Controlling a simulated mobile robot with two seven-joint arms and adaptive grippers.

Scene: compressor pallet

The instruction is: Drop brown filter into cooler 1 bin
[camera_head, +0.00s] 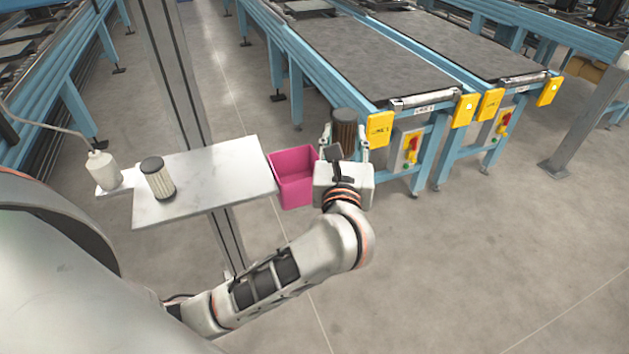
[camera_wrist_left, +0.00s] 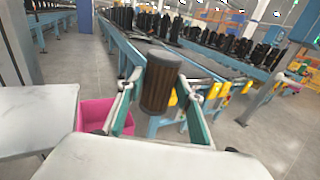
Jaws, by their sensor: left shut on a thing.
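The brown filter (camera_head: 344,128) is held upright by my left gripper (camera_head: 345,140), whose fingers close on its two sides. In the left wrist view the brown filter (camera_wrist_left: 160,82) sits between the fingers of the left gripper (camera_wrist_left: 160,90). A pink bin (camera_head: 294,178) stands just left of the gripper, beside the white table; I cannot read a label on it. It also shows at the lower left in the left wrist view (camera_wrist_left: 95,113). The filter is to the right of the bin, not over it. My right gripper is not in view.
A white table (camera_head: 225,172) carries a pale filter (camera_head: 158,178) and a white bottle (camera_head: 103,169). A conveyor (camera_head: 365,55) with yellow end plates (camera_head: 380,128) stands close behind the gripper. A grey post (camera_head: 590,115) stands at the right. The floor at front right is clear.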

